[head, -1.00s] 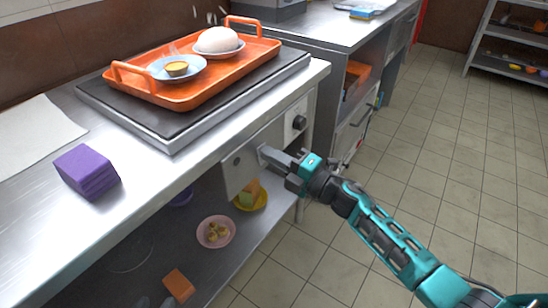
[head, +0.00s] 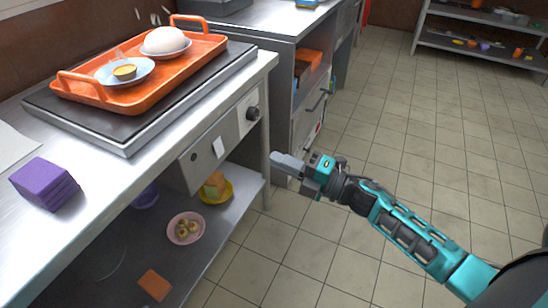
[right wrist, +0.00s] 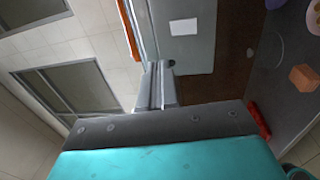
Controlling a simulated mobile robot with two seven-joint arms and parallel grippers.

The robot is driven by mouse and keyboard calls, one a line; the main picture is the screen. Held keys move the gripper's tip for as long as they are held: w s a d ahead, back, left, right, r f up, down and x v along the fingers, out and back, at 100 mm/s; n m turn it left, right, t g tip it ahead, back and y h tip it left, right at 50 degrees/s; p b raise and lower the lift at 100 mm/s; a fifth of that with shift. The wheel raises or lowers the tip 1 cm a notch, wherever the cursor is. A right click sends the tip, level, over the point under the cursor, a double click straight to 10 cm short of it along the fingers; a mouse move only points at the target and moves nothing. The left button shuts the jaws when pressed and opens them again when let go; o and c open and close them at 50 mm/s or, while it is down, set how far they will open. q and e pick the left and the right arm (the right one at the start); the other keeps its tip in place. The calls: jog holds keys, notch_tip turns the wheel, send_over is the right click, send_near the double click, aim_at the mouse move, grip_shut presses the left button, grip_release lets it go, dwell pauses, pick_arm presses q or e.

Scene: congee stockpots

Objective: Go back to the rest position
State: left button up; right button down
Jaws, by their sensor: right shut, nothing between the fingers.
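My right gripper (head: 276,162) is shut and empty, with its grey fingers held together. In the head view it shows just right of the counter's front panel (head: 207,150), below the black knob (head: 252,113), and points left. I see no contact with the panel. In the right wrist view the closed fingers (right wrist: 159,72) point toward the panel, which has a white label (right wrist: 183,27). My left gripper is not in view.
An orange tray (head: 72,91) with a white egg-like item and a cup on saucers rests on a dark hot plate (head: 90,127). A purple block (head: 45,184) lies on the counter. The lower shelf (head: 190,268) holds bowls and an orange block. Open tiled floor (head: 430,160) lies right.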

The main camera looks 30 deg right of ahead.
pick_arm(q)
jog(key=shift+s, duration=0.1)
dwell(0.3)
pick_arm(e)
jog(key=s+a+f+m+g+h, duration=0.2)
jog(key=s+a+f+m+h, duration=0.3)
jog(key=s+m, duration=0.5)
jog(key=s+a+f+m+g+h, duration=0.2)
jog(key=s+a+f+m+h, duration=0.3)
jog(key=m, duration=0.8)
pick_arm(q)
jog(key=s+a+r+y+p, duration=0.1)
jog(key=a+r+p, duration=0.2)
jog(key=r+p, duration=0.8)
jog(key=p, duration=0.5)
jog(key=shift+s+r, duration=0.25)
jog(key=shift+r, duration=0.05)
pick_arm(e)
jog(key=s+d+r, duration=0.1)
jog(key=d+r, duration=0.3)
jog(key=r, duration=0.6)
jog(key=shift+d, duration=0.2)
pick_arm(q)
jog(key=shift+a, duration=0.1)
pick_arm(e)
jog(key=shift+s, duration=0.1)
